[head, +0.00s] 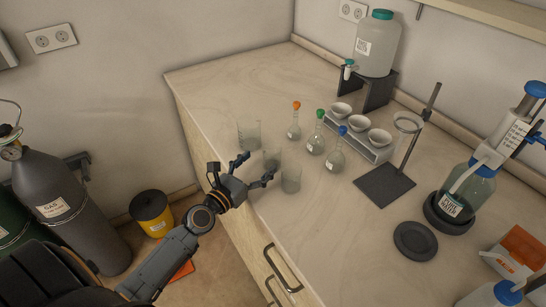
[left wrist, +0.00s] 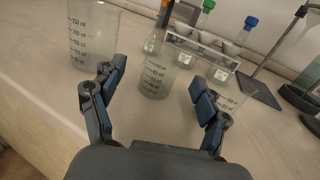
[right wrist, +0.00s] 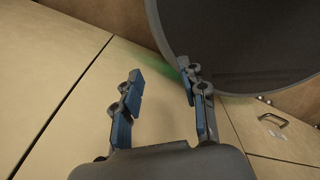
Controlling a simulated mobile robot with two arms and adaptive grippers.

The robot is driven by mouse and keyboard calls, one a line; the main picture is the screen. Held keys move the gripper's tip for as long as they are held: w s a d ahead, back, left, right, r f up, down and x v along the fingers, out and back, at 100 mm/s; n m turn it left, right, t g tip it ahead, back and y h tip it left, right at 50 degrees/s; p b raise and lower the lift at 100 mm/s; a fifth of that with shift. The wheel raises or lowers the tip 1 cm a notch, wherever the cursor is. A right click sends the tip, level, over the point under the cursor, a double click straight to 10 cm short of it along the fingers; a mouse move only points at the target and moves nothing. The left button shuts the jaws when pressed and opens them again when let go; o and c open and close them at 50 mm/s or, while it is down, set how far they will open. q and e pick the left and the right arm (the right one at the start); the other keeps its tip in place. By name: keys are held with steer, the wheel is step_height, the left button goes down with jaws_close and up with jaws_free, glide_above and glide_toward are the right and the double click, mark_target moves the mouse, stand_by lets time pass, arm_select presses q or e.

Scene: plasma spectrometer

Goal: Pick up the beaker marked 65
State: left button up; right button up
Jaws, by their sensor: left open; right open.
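Three clear glass beakers stand upright on the bench near its left edge: a larger one (head: 249,133) at the back, a middle one (head: 271,158) and a front one (head: 291,181). In the left wrist view the larger beaker (left wrist: 92,32) is at left, the middle one (left wrist: 157,76) is between my fingers but beyond the tips, and the front one (left wrist: 230,97) is partly hidden by the right finger. Graduations in ml show; I cannot read a 65 mark. My left gripper (head: 259,167) is open and empty. My right gripper (right wrist: 162,80) is open and empty, away from the beakers.
Flasks with orange (head: 296,105), green (head: 320,113) and blue (head: 342,130) stoppers stand behind the beakers. A rack with white bowls (head: 378,153) and a ring stand (head: 385,187) are to the right. Wooden cabinet fronts (right wrist: 60,60) face my right gripper. The bench's front middle is clear.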

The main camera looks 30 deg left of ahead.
mark_target(267, 158)
arm_select(q)
steer(key=shift+w+d, duration=0.15)
steer(key=shift+w, duration=0.35)
steer(key=w, duration=0.2)
steer(key=w+d, duration=0.1)
steer(key=w, duration=0.1)
steer(key=shift+w+f+p, duration=0.2)
steer(key=shift+p, duration=0.1)
arm_select(e)
steer(key=shift+w+r, duration=0.35)
steer(key=shift+w, duration=0.45)
arm_select(q)
steer(key=shift+s, duration=0.1)
steer(key=shift+c, duration=0.3)
steer(key=c, duration=1.2)
arm_select(e)
steer(key=shift+s+a, duration=0.1)
arm_select(q)
steer(key=shift+r, duration=0.1)
arm_select(e)
steer(key=shift+r, duration=0.1)
